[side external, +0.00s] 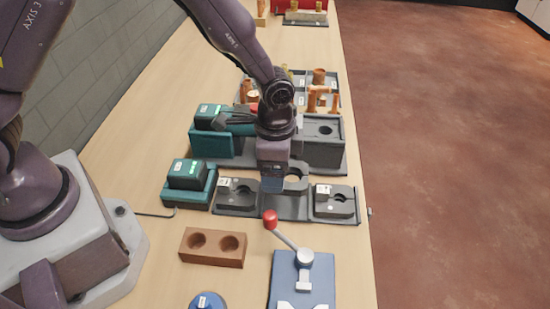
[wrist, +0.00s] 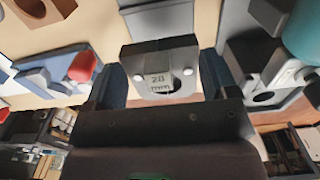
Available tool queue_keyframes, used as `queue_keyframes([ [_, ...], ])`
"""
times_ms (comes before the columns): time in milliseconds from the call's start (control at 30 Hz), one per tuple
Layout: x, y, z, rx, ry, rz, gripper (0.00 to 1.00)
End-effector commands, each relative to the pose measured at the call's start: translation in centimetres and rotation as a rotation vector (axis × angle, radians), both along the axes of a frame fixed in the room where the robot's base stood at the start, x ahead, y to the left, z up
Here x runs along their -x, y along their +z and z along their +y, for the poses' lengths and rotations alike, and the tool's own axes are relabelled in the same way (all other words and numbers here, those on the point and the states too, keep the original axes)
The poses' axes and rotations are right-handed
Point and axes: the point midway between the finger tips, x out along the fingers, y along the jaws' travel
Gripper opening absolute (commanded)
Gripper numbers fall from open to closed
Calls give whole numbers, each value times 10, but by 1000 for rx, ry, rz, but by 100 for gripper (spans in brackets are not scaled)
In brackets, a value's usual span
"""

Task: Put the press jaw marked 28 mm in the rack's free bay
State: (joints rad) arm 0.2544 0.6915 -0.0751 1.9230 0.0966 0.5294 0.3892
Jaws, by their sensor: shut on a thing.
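The 28 mm press jaw (wrist: 157,62) is a dark grey block with a round opening and a pale label reading 28 mm. My gripper (wrist: 162,84) is shut on it, with one blue finger on each side. In the side view my gripper (side external: 272,184) points down over the rack's middle bay, and part of the jaw (side external: 298,181) shows beside the fingers. The rack (side external: 284,208) has a bare middle bay between a left jaw (side external: 237,194) and a right jaw (side external: 334,201). I cannot tell whether the held jaw touches the rack.
Behind are a teal press tool (side external: 210,135) and a grey case (side external: 322,145). In front are a brown two-hole block (side external: 212,247) and a blue-based clamp with a red-knobbed lever (side external: 270,217), close to the rack.

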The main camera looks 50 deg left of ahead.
Motion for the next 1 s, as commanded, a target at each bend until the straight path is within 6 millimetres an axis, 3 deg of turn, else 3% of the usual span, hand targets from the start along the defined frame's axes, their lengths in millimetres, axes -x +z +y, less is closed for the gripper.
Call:
queue_keyframes([
  [700, 0, -34, 0, 0, 0, 0, 38],
  [1000, -1, -38, 0, 1, 0, -2, 38],
])
